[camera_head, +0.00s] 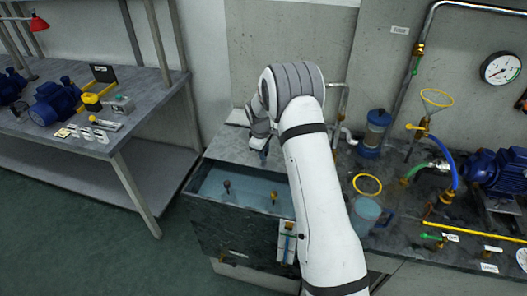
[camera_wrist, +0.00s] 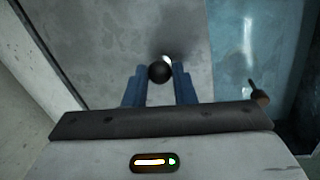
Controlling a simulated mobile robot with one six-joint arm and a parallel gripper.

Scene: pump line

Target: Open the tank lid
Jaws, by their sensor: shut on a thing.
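The tank (camera_head: 215,222) stands left of my arm, and water (camera_head: 245,186) shows in its front part. The flat grey lid (camera_head: 225,147) lies behind the open water; in the wrist view the lid (camera_wrist: 130,40) fills the middle, with water (camera_wrist: 245,50) to its right. My gripper (camera_wrist: 160,74) has its blue fingers shut on a dark round knob (camera_wrist: 160,72) on the lid. In the head view my gripper (camera_head: 263,150) is at the lid, partly hidden by my own arm. How far the lid reaches behind my arm is hidden.
Two small floats or probes (camera_head: 227,187) stand in the water. A blue-capped canister (camera_head: 376,132), a yellow ring (camera_head: 367,184) and a clear jug (camera_head: 368,215) stand right of my arm. A workbench (camera_head: 100,145) with motors is at left, with clear floor before it.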

